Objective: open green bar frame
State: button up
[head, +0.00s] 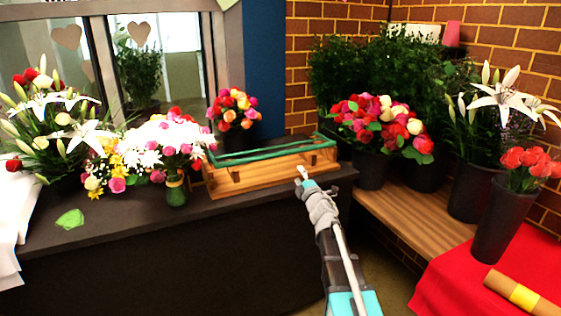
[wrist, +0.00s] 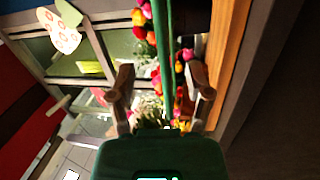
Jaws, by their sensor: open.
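The green bar frame (head: 275,152) lies along the top of a wooden box (head: 262,174) on the dark counter in the head view. In the wrist view a green bar (wrist: 168,50) runs down from the top edge between my two fingers. My gripper (head: 302,173) is at the box's front right in the head view. Its fingers are spread wide in the wrist view (wrist: 161,80), with a gap on each side of the bar. I cannot tell how near the bar is in depth. The box's inside is mostly hidden.
Bouquets (head: 172,140) stand on the counter (head: 120,225) left of the box, and an orange and pink bouquet (head: 234,108) stands behind it. Black buckets of flowers (head: 370,168) crowd the right. A green leaf-shaped piece (head: 69,219) lies at the counter's left.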

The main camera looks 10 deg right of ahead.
aim_at(282, 155)
jog(key=shift+a+f+n+y, duration=0.1)
jog(key=shift+a+n+y, duration=0.45)
jog(key=shift+n+y, duration=0.35)
jog(key=shift+w, duration=0.2)
jog(key=p+x, duration=0.2)
jog(key=x, duration=1.1)
jog(key=shift+w, duration=0.3)
jog(key=shift+c, duration=0.3)
grip_shut()
